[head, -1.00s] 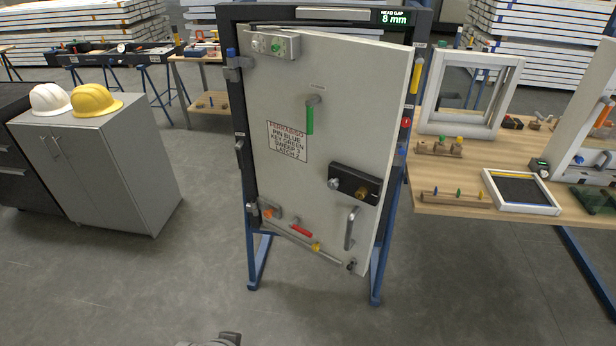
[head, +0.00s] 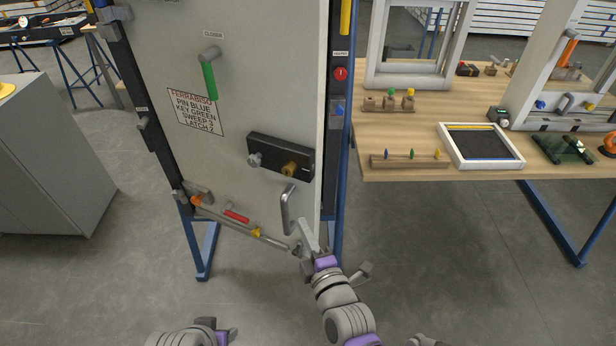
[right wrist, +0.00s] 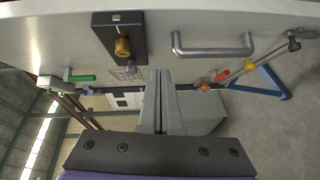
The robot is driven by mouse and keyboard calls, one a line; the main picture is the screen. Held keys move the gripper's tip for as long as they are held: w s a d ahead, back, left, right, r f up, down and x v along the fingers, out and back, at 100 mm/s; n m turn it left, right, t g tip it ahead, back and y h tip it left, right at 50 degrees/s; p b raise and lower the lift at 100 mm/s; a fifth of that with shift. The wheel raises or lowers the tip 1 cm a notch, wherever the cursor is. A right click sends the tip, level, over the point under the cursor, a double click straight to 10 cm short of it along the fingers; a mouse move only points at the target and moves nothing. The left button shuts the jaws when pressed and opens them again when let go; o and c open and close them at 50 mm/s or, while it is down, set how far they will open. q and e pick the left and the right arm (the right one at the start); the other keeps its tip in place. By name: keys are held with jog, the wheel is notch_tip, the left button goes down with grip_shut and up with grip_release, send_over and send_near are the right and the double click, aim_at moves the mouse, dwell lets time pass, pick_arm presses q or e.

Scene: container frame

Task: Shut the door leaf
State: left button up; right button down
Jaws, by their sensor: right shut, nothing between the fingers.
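The pale door leaf (head: 235,70) stands ajar in its dark frame (head: 335,130); its right edge is swung out towards me. It bears a lever with a green grip (head: 209,82), a black lock box (head: 280,157) and a grey pull handle (head: 288,209). My right gripper (head: 306,236) is shut and empty, just right of and below the pull handle. In the right wrist view its closed fingers (right wrist: 161,100) point along the leaf, below the handle (right wrist: 212,46) in the picture; contact cannot be told. Part of my left gripper (head: 208,332) shows at the bottom edge; its jaws are unclear.
A sweep bar (head: 245,228) with red and yellow parts runs along the leaf's bottom. A wooden workbench (head: 400,171) with pins, a small framed panel (head: 481,146) and a window frame stands at the right. A grey cabinet (head: 55,150) stands at the left. The floor between is clear.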

jog(key=shift+n+t, duration=0.4)
jog(key=shift+n, duration=0.1)
jog(key=x, duration=0.7)
jog(key=b+x, duration=0.1)
jog(key=x, duration=0.3)
jog(key=shift+w+d+r, duration=0.1)
jog(key=shift+w+d, duration=0.05)
jog(key=shift+w, duration=0.3)
pick_arm(q)
jog(key=shift+w+d+f+b, duration=0.15)
jog(key=shift+f+b, duration=0.15)
jog(key=shift+f, duration=0.75)
pick_arm(e)
jog(key=shift+w+d, duration=0.3)
jog(key=shift+w, duration=0.25)
jog(key=shift+w+d, duration=0.3)
jog(key=shift+w, duration=0.3)
jog(key=shift+r, duration=0.1)
